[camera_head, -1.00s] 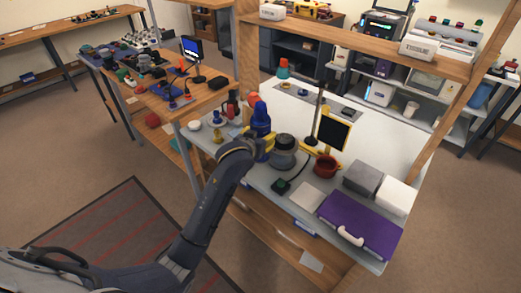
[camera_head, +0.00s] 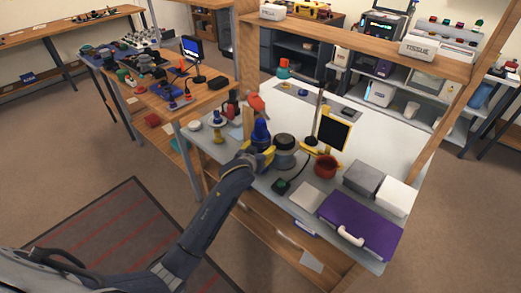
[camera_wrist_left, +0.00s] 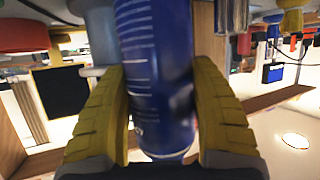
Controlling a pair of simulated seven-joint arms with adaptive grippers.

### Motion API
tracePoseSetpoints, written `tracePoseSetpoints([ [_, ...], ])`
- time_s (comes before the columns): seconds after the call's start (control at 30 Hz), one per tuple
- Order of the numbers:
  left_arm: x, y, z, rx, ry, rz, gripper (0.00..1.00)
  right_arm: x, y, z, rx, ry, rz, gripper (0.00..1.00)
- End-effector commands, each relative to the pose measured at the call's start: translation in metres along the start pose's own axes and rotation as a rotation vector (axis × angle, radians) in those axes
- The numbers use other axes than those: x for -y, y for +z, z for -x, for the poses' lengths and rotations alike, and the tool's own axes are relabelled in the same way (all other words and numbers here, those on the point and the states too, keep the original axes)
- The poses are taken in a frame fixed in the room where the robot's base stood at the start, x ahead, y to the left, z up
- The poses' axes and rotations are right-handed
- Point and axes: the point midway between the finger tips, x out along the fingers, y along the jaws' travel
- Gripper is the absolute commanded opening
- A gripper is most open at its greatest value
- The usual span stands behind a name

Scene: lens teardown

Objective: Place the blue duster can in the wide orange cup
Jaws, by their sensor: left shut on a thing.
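The blue duster can (camera_head: 260,132) stands roughly upright between the yellow fingers of my left gripper (camera_head: 257,156), left of the grey round jar. In the left wrist view the can (camera_wrist_left: 155,70) fills the middle, with the gripper's yellow fingers (camera_wrist_left: 162,115) pressed on both sides. I cannot tell whether its base touches the table. A wide reddish-orange cup (camera_head: 325,167) stands on the table to the right, apart from the can. It also shows at the left wrist view's upper left edge (camera_wrist_left: 24,36). My right gripper is not in view.
The grey round jar (camera_head: 285,143) is between can and cup. A dark screen with a yellow frame (camera_head: 333,130) stands behind the cup. An orange-red object (camera_head: 255,102) is behind the can. A purple case (camera_head: 358,225) and a grey box (camera_head: 363,178) are at the right.

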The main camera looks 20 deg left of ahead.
Motion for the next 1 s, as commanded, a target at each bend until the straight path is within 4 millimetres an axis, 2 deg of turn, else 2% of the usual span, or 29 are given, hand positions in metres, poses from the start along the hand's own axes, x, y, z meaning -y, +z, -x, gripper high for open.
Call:
tracePoseSetpoints([
  [0.23, 0.000, 0.002, -0.001, -0.002, 0.001, 0.001, 0.12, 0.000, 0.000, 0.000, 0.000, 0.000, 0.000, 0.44],
  [0.27, 0.000, 0.003, -0.001, 0.000, 0.000, 0.000, 0.63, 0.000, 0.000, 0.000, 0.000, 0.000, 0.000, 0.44],
  [0.43, 0.000, 0.002, -0.001, 0.000, 0.000, 0.000, 0.82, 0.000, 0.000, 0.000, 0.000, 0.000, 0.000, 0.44],
  [0.77, 0.000, -0.001, 0.000, -0.001, 0.000, -0.001, 0.83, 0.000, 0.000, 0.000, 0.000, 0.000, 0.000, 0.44],
  [0.87, 0.000, 0.000, 0.008, 0.000, 0.000, 0.000, 0.83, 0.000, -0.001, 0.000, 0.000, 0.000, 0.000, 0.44],
  [1.0, -0.001, 0.000, 0.028, -0.001, 0.002, 0.001, 0.83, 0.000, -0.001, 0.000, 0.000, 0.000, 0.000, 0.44],
])
